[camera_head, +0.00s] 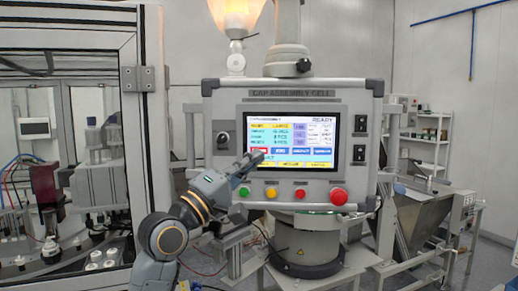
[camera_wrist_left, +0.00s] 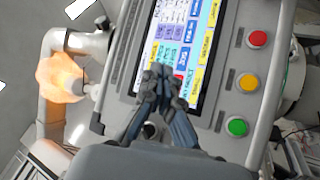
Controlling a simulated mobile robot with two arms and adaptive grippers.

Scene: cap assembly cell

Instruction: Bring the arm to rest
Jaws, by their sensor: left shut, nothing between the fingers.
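My left gripper (camera_head: 254,158) is shut and empty in the head view. Its fingertips are in front of the lower left part of the lit touchscreen (camera_head: 292,130) on the grey control panel (camera_head: 225,95). In the left wrist view the closed fingers (camera_wrist_left: 160,78) overlap the edge of the screen (camera_wrist_left: 190,40). I cannot tell whether the fingertips touch it. The screen reads READY at its top right. My right gripper is in neither view.
Below the screen are a green button (camera_head: 244,192), a yellow button (camera_head: 271,192) and a large red button (camera_head: 338,196). A framed machine enclosure (camera_head: 140,110) stands at the left. A metal hopper (camera_head: 420,215) and a shelf (camera_head: 425,140) are at the right.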

